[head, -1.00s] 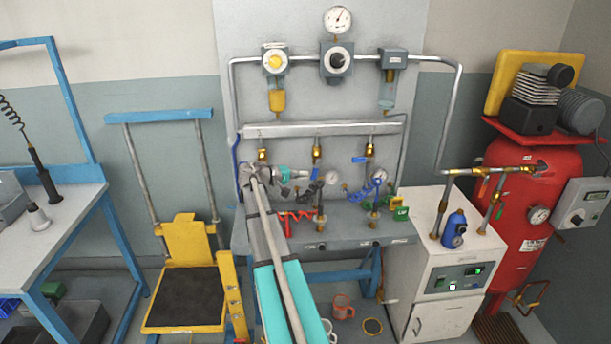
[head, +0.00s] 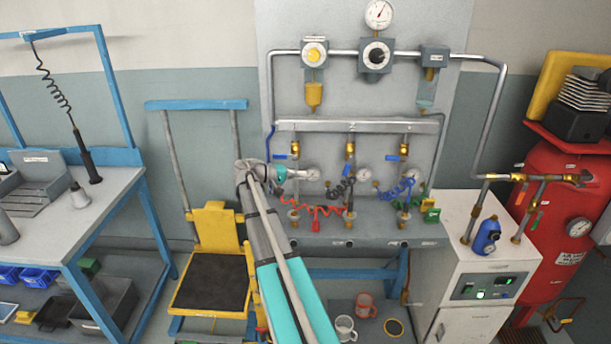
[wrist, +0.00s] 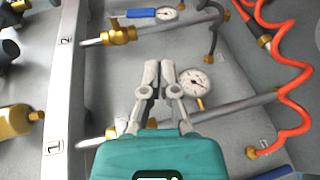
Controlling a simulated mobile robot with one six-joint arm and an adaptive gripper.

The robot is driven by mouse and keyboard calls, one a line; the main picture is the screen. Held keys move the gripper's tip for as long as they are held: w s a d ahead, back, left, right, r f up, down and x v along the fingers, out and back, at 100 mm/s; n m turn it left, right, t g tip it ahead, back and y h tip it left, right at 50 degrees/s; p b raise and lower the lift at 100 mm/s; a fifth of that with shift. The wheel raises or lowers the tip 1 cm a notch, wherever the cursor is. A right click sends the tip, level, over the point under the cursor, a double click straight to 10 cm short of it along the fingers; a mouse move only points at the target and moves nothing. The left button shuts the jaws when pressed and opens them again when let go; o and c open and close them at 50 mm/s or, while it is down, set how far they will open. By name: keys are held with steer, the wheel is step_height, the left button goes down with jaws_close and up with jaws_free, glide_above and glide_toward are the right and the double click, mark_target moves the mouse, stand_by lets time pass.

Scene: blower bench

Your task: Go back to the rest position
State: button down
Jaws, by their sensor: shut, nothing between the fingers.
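My gripper (wrist: 160,68) is in the middle of the wrist view, its two grey fingers shut and empty in front of the grey panel. A round white gauge (wrist: 194,84) shows just right of the fingertips; I cannot tell whether they touch. In the head view my gripper (head: 300,174) is at the left part of the blower bench, beside the left gauge (head: 312,174). My arm reaches up to it from the bottom of the picture.
A red coiled hose (wrist: 287,90) hangs at the right of the wrist view. Brass valves (wrist: 118,34) and a pipe rail (wrist: 62,100) are close by. A yellow-framed cart (head: 213,232) stands left of the bench, and a white cabinet (head: 475,255) stands right.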

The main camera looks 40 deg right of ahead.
steer(key=shift+a, duration=0.15)
stand_by(0.5)
steer(key=s+a+f+n+t+y+p, duration=0.2)
steer(key=s+a+y, duration=0.1)
steer(key=a, duration=1.2)
steer(key=s+a+f+n+t+y+p, duration=0.2)
steer(key=a+y, duration=0.4)
steer(key=a, duration=0.9)
steer(key=s+a+f+n+t+y+p, duration=0.2)
steer(key=s+a+f+t+y+p, duration=0.1)
steer(key=a, duration=1.3)
steer(key=s+y, duration=0.1)
steer(key=s, duration=0.1)
steer(key=shift+s+y+p, duration=0.35)
steer(key=shift+y+p, duration=0.05)
steer(key=w+d+r+m+t+h+b, duration=0.1)
steer(key=w+d+h, duration=0.25)
steer(key=d, duration=0.85)
steer(key=w+d+m+h+b, duration=0.1)
steer(key=w+d+h+b, duration=0.2)
steer(key=d, duration=0.9)
steer(key=d+r+h, duration=0.4)
steer(key=d, duration=0.6)
steer(key=d+r+h+b, duration=0.1)
steer(key=d+r+h, duration=0.4)
steer(key=d, duration=0.5)
steer(key=shift+d, duration=0.4)
